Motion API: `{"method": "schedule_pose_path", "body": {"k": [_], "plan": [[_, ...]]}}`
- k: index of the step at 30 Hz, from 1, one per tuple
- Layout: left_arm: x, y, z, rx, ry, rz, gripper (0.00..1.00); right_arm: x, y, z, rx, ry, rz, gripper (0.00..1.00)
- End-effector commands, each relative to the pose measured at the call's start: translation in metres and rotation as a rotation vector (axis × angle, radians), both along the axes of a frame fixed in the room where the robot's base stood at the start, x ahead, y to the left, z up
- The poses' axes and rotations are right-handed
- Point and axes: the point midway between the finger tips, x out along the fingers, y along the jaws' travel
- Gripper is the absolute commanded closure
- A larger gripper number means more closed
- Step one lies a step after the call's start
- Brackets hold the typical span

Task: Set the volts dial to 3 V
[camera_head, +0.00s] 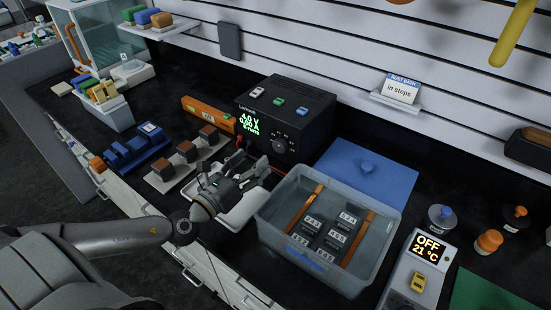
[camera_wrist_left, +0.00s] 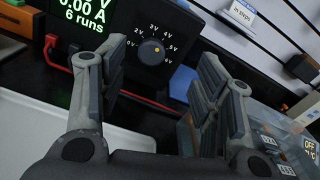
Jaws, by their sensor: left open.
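The volts dial (camera_head: 279,146) is a round dark knob on the front of the black power supply (camera_head: 299,99). My left gripper (camera_head: 232,178) is open and empty in front of the supply, over a white tray (camera_head: 246,213). The dial appears between its fingers (camera_wrist_left: 157,62), beyond them, apart. My right gripper is not in view.
A clear water tub (camera_head: 383,243) with dark labelled blocks stands right of my gripper. A wooden-block rack (camera_head: 163,181) and a blue block set (camera_head: 133,150) stand left. Red leads (camera_wrist_left: 50,48) hang from the supply's left side. A blue panel (camera_head: 390,178) lies behind the tub.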

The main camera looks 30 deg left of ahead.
Motion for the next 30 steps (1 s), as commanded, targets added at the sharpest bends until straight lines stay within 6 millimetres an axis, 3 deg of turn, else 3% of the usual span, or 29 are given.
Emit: {"method": "schedule_pose_path", "body": {"k": [2, 7, 14, 30], "plan": [[0.000, 0.000, -0.022, 0.000, 0.000, 0.000, 0.41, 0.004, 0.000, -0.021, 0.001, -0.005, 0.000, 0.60], [0.000, 0.000, -0.032, 0.000, 0.000, 0.000, 0.41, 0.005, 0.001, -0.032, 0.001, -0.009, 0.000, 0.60], [0.011, -0.001, -0.030, -0.001, -0.002, 0.003, 0.41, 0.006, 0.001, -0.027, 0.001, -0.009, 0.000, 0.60], [0.088, -0.012, -0.029, -0.001, -0.002, 0.002, 0.41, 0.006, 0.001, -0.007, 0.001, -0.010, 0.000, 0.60]]}}
